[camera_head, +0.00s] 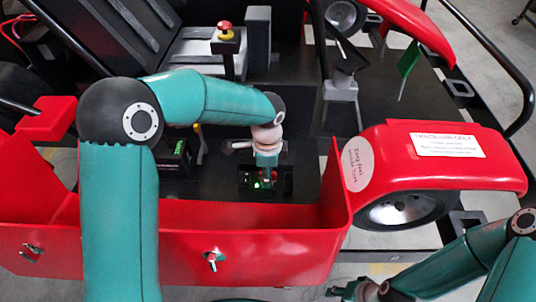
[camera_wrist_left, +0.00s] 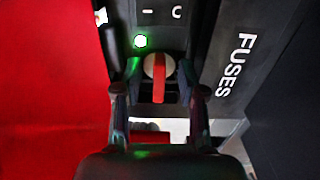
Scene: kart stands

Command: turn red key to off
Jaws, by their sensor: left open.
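The red key (camera_wrist_left: 158,80) shows in the left wrist view as a red bar on a pale round face. The bar runs straight up and down in that picture, below a lit green lamp (camera_wrist_left: 140,41). My left gripper (camera_wrist_left: 160,72) is open, with one finger on each side of the key; I cannot tell whether they touch it. In the head view my left gripper (camera_head: 266,178) is over the dark switch panel (camera_head: 285,182) inside the red kart body and hides the key. My right gripper (camera_head: 352,290) is at the bottom edge, away from the panel, its jaws unclear.
A panel marked FUSES (camera_wrist_left: 237,65) lies right of the key in the left wrist view, and a red wall (camera_wrist_left: 50,70) stands to the left. In the head view, a red emergency button (camera_head: 225,28) stands behind the arm and a red fender (camera_head: 440,160) lies to the right.

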